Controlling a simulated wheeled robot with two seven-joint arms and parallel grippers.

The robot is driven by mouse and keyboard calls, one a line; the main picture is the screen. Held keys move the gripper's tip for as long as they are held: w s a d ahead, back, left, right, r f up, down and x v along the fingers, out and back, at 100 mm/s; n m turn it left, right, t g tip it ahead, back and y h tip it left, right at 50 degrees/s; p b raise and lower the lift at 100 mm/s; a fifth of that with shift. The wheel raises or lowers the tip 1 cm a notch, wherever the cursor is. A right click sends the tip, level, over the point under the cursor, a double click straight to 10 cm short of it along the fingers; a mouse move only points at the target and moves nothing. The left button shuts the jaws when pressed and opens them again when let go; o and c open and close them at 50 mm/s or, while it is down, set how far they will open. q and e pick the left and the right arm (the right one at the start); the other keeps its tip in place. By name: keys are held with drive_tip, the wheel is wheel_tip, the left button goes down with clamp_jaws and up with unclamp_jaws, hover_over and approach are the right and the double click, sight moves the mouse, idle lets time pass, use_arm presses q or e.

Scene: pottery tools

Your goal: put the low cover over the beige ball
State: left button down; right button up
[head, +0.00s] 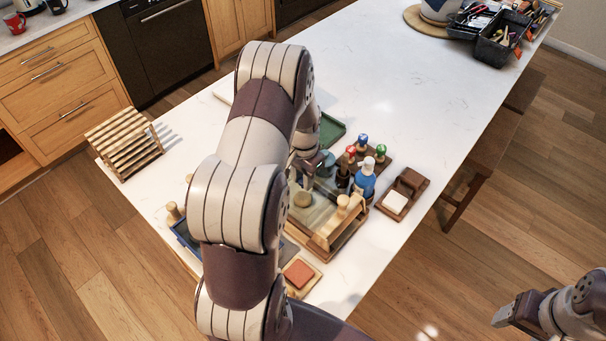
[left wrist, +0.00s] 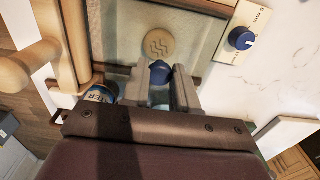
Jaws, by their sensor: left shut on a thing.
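My left gripper (head: 308,168) hangs over the wooden tray and is shut on a blue-topped thing, which I take to be the low cover (head: 326,160). In the left wrist view, the cover's dark blue knob (left wrist: 160,72) shows between the fingers (left wrist: 162,92); its lower part is mostly hidden. The beige ball (head: 303,199) is on the tray. In the left wrist view it looks like a round beige face with wavy marks (left wrist: 158,44), just beyond the knob and uncovered. My right gripper (head: 512,312) is at the lower right, away from the table; its jaws are unclear.
The wooden tray (head: 322,244) has a raised rail with pegs. Bottles with coloured tops (head: 366,178) stand close to its right. A brown holder with a white block (head: 396,202) and an orange block (head: 299,272) are nearby. A slatted rack (head: 124,146) stands left.

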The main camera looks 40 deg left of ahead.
use_arm(q)
drive_tip(key=shift+s+d, duration=0.15)
drive_tip(key=shift+f, duration=0.2)
drive_tip(key=c, duration=0.9)
unclamp_jaws()
drive_tip(key=shift+o, duration=0.2)
